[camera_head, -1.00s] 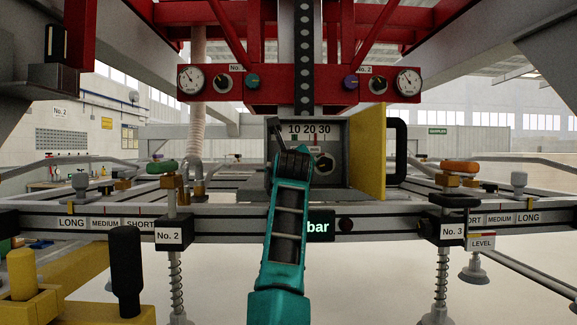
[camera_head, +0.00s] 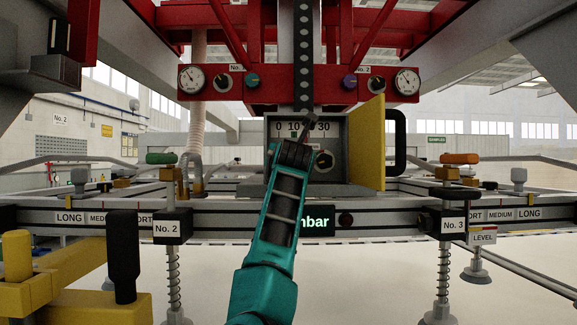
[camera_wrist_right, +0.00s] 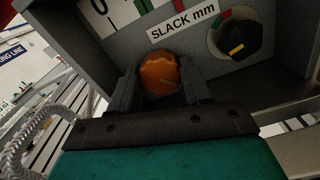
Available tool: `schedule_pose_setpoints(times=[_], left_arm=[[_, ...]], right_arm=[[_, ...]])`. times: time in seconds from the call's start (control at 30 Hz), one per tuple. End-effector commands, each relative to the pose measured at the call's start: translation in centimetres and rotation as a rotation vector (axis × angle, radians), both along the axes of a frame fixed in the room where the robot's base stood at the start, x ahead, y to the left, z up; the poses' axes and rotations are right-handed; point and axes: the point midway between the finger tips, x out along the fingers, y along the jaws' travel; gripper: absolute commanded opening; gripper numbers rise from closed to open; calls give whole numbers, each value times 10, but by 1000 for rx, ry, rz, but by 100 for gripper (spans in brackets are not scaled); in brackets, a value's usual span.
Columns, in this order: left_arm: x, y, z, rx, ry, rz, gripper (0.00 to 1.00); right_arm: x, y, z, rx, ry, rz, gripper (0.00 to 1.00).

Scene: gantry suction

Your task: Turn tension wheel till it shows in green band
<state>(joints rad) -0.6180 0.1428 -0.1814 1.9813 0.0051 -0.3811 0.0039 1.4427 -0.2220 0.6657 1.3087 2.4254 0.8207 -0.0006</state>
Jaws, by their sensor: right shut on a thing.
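The tension wheel, an orange round knob (camera_wrist_right: 160,70), sits on the grey slack box (camera_head: 361,150) below its scale. My right gripper (camera_wrist_right: 161,86) has its two dark fingers on either side of the wheel and is shut on it. In the head view my right gripper (camera_head: 296,152) hides the wheel and part of the scale (camera_head: 284,127), which reads 0, 10 and 30. In the right wrist view the "SLACK mm" label (camera_wrist_right: 184,23) lies above the wheel, with green and red marks at the scale's cut-off top. I cannot tell where the pointer stands. My left gripper is out of view.
A black selector knob (camera_wrist_right: 240,40) sits right of the wheel. A yellow plate (camera_head: 371,150) and black handle (camera_head: 400,145) flank the box at the right. A beam with a green-lit display (camera_head: 318,222) runs below. Red framework with gauges (camera_head: 192,80) hangs above.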

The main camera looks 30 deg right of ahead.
Motion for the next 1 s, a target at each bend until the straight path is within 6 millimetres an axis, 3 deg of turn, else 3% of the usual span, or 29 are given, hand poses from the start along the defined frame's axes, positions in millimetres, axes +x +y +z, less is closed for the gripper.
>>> schedule_pose_setpoints(times=[1.0], left_arm=[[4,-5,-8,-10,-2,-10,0]], right_arm=[[-1,-1,-1,781,-479,0,18]])
